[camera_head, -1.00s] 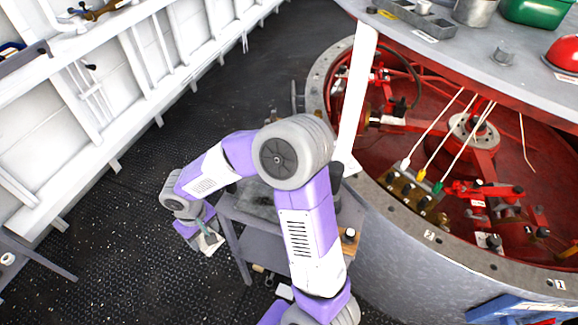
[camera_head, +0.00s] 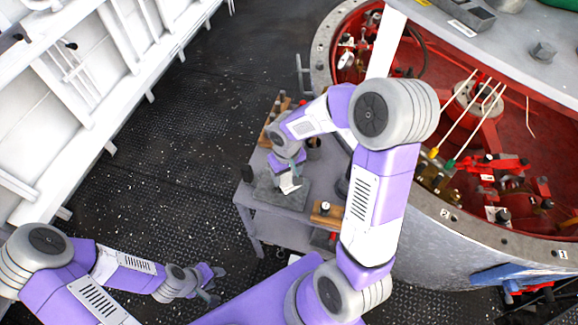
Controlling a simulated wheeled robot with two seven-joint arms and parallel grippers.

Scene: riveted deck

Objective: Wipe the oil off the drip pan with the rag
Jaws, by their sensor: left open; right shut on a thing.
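My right gripper (camera_head: 290,184) hangs over the grey cart, low over a flat dark-grey pan (camera_head: 265,192), which looks like the drip pan. It is shut on a small pale thing that looks like the rag; the gripper hides most of it. I cannot tell whether it touches the pan. Oil on the pan is not clear at this size. My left gripper (camera_head: 212,286) is open and empty, low at the left in front of the cart and apart from it.
The grey cart (camera_head: 290,228) also carries wooden blocks (camera_head: 325,212) with dark parts and a dark cylinder. A large round housing (camera_head: 440,232) with red machinery stands close on the right. White ribbed wall panels (camera_head: 60,130) run along the left. The dark studded floor (camera_head: 170,170) between is clear.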

